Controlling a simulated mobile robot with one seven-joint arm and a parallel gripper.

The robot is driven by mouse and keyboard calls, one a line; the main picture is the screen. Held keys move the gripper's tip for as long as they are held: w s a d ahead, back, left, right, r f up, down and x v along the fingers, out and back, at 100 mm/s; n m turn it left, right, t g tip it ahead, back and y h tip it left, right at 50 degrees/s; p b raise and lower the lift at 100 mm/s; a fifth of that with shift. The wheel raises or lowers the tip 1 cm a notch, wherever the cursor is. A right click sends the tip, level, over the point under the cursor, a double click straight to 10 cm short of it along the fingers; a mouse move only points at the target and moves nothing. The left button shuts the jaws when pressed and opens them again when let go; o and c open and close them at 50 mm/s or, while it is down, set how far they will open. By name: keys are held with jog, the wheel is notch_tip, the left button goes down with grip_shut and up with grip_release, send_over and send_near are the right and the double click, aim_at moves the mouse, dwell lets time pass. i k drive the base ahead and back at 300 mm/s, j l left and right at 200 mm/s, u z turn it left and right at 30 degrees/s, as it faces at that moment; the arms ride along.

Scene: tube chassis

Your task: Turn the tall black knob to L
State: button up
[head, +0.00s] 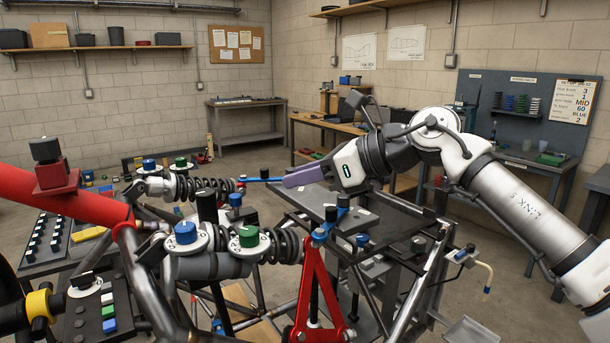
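A tall black cylinder (207,206) stands upright between the two shock absorbers, left of centre. Another black knob (84,280) sits on a pale round dial on the dark panel at the lower left. I cannot tell which of these is the tall black knob, and no L mark is readable. My gripper (286,181) is in the middle of the view, with purple fingers pointing left. It is above the chassis, to the right of both black knobs and apart from them. The fingers overlap in this view, so their gap is hidden. Nothing is visibly held.
Two shock absorbers (284,246) carry blue knobs (186,232) and green knobs (249,236). A red tube (75,205) crosses the left side, and a red bracket (316,290) stands at the front. A flat dark plate (310,199) lies below my gripper.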

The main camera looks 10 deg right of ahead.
aim_at(207, 202)
jog(key=k+j, duration=0.1)
jog(key=k, duration=0.4)
jog(key=k+j, duration=0.15)
jog(key=k, duration=0.35)
